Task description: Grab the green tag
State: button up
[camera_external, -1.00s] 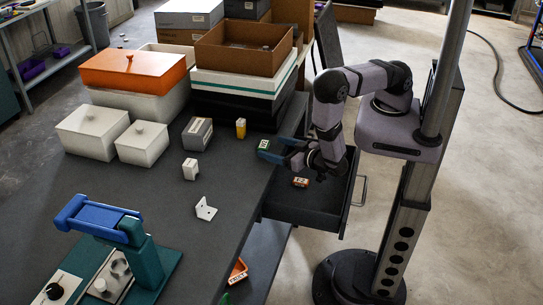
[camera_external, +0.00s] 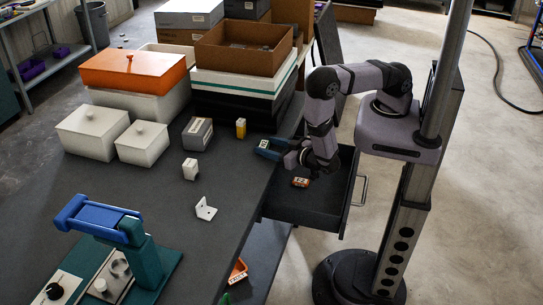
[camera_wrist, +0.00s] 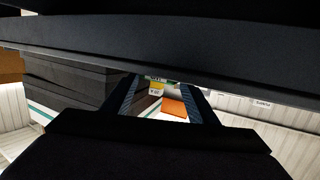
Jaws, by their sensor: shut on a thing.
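The green tag (camera_external: 264,143) is a small block with a pale label face. In the external view it sits between the blue fingertips of my gripper (camera_external: 268,148), at the table's right edge beside the open drawer. My gripper is shut on it, and the fingers hide much of it. In the wrist view a small strip of the green tag (camera_wrist: 156,79) shows between the far ends of the fingers (camera_wrist: 160,93). Whether the tag touches the table is hard to tell.
The open dark drawer (camera_external: 285,209) holds an orange-brown tag (camera_external: 301,182). A yellow block (camera_external: 240,128), a grey box (camera_external: 197,133), a white block (camera_external: 190,168) and a white bracket (camera_external: 205,208) stand on the table. Lidded tanks and cartons fill its back. The table's middle is clear.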

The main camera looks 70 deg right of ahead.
notch_tip(320, 180, up, 10)
jog(key=b, duration=0.1)
dwell(0.9)
